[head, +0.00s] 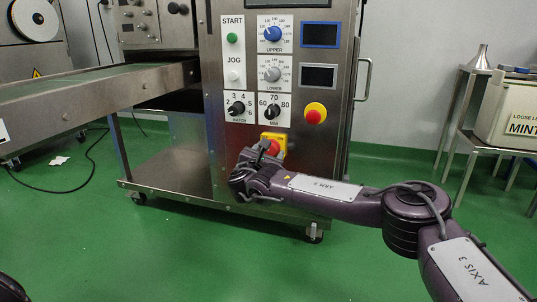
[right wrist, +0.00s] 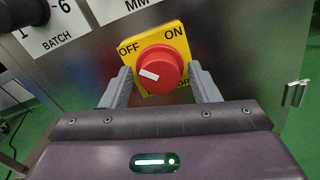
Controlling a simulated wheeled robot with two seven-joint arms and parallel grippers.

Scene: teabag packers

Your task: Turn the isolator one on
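The isolator is a red rotary knob (right wrist: 160,70) on a yellow plate (right wrist: 176,37) marked OFF at upper left and ON at upper right. The knob's white mark lies on its left side, towards the OFF side. In the head view the red knob (head: 271,147) and yellow plate (head: 283,139) sit low on the steel cabinet front, partly hidden by my right gripper (head: 262,157). In the right wrist view my right gripper (right wrist: 160,80) has one finger on each side of the knob, with a small gap showing on both sides. My left gripper is out of view.
A red mushroom button on a yellow base (head: 315,113) is above and right of the isolator. BATCH (head: 237,108) and another selector (head: 271,112) are just above. A cabinet handle (head: 364,80) sticks out at right. A conveyor (head: 95,88) stands at left.

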